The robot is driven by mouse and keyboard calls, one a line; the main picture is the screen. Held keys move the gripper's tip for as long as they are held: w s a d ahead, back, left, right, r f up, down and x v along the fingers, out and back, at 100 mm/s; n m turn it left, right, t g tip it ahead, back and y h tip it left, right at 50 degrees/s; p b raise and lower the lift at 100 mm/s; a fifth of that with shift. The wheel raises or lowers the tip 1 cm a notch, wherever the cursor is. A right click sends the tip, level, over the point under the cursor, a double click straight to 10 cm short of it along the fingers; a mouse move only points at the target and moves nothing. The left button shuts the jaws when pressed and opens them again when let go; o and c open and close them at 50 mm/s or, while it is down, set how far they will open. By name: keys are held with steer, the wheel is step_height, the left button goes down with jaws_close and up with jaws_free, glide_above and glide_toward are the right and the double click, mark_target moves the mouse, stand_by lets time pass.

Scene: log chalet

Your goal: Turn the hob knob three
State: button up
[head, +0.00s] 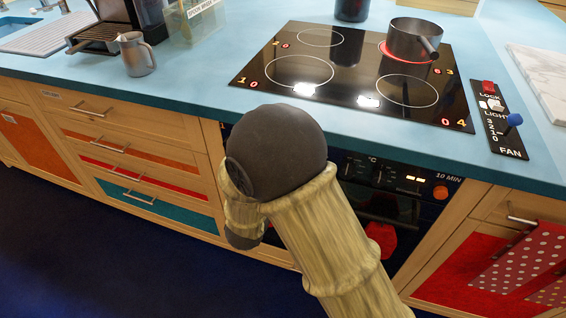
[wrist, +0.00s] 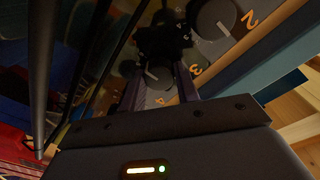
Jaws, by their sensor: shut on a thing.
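The hob (head: 350,75) is black glass in a blue worktop. Its back right ring glows red under a dark saucepan (head: 414,42), with a red 6 beside the mark 3. In the head view my own arm hides the gripper and the knob.
Another knob (wrist: 213,18) stands close by, beside a printed 2. The oven front (head: 385,190) has an orange button (head: 440,193). A fan and light panel (head: 498,118) lies right of the hob. A metal jug (head: 136,54) stands on the left worktop.

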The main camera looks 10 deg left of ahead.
steer(key=shift+s+f, duration=0.1)
steer(key=shift+f, duration=0.05)
steer(key=o, duration=1)
steer(key=shift+c, duration=0.2)
steer(key=s+a+p, duration=0.1)
steer(key=s+a, duration=0.1)
steer(key=s, duration=1.5)
steer(key=shift+a, duration=0.15)
steer(key=shift+s, duration=0.1)
